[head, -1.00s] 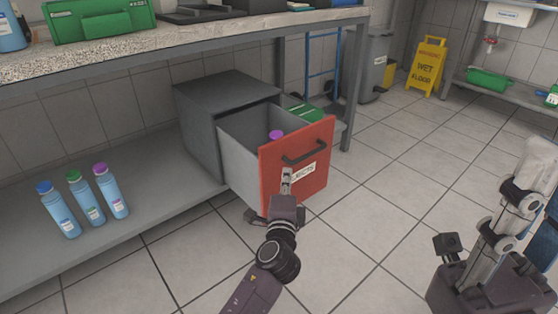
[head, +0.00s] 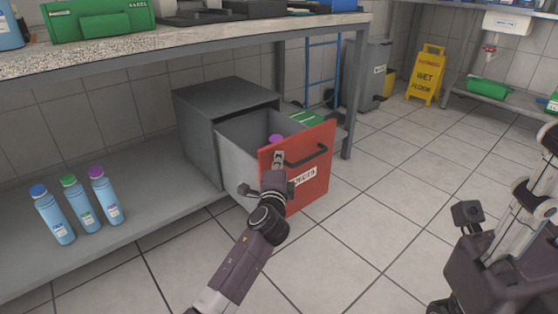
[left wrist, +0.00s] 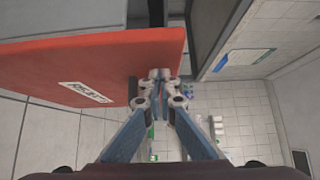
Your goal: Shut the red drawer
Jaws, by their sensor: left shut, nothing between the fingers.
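The red drawer (head: 312,187) of the grey cabinet (head: 205,135) stands well open in the head view, with a dark handle (head: 308,156) and a white label on its front. A purple-capped bottle (head: 276,138) shows inside it. My left gripper (head: 278,157) is shut and empty, in front of the left part of the red front. In the left wrist view its fingertips (left wrist: 161,76) overlap the edge of the red front (left wrist: 90,68); I cannot tell if they touch. My right gripper (head: 530,165) is at the right edge, partly cut off; its jaw state is unclear.
Several blue bottles (head: 107,196) stand on the low grey shelf (head: 145,225) left of the cabinet. The worktop (head: 190,38) runs above it. A table leg (head: 354,95) stands behind the drawer on the right. The tiled floor (head: 385,210) before the drawer is clear.

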